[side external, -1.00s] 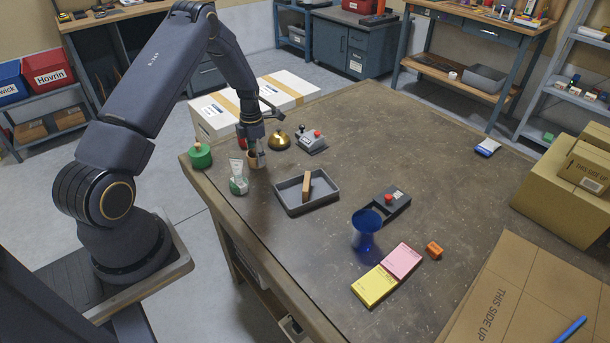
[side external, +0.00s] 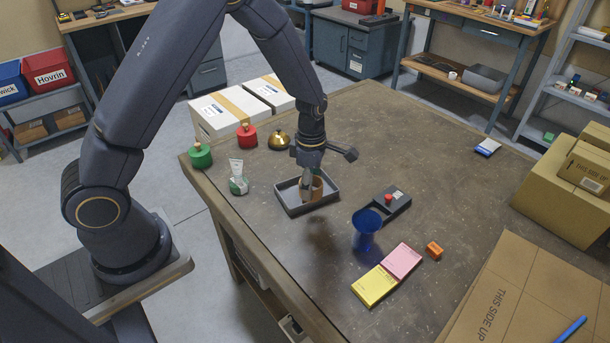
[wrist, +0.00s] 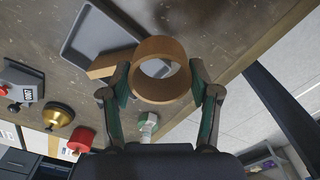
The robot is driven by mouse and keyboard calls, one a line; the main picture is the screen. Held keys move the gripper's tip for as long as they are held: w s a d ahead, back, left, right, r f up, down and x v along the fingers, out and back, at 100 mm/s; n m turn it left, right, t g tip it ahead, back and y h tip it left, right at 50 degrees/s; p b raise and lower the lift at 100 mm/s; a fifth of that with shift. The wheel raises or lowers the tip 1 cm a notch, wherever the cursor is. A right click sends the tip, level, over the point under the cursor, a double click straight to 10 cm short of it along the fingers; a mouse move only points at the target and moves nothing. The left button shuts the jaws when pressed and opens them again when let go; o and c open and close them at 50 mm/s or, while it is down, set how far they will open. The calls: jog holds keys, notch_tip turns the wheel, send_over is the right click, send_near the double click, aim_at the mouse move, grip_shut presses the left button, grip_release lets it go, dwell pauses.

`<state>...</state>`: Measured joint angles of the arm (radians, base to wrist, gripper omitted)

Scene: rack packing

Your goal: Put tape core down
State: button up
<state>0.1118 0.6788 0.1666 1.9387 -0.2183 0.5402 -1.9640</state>
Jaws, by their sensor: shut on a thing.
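The tape core (wrist: 161,70), a brown cardboard ring, is held between the two fingers of my gripper (wrist: 161,92) in the wrist view. In the side view my gripper (side external: 311,180) points down over the grey tray, and the tape core (side external: 316,187) shows at its fingertips, in front of the tray area. A dark shadow lies on the bare table beyond the tray's near right side, so the core looks raised off the surface. A brown block (wrist: 110,62) lies in the tray in the wrist view; in the side view it is mostly hidden.
The grey tray (side external: 291,208) stands near the table's left edge. The table's right middle is clear.

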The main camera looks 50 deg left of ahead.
aim_at(314, 270)
jog(key=s+d+m, duration=0.7)
jog(key=s+d, duration=0.2)
jog(key=d, duration=0.4)
jog(key=f, duration=0.8)
jog(key=shift+s+f, duration=0.15)
jog(key=shift+s, duration=0.25)
jog(key=shift+d, duration=0.1)
jog(key=shift+f, duration=0.15)
jog(key=o, duration=1)
jog(key=shift+c, duration=0.2)
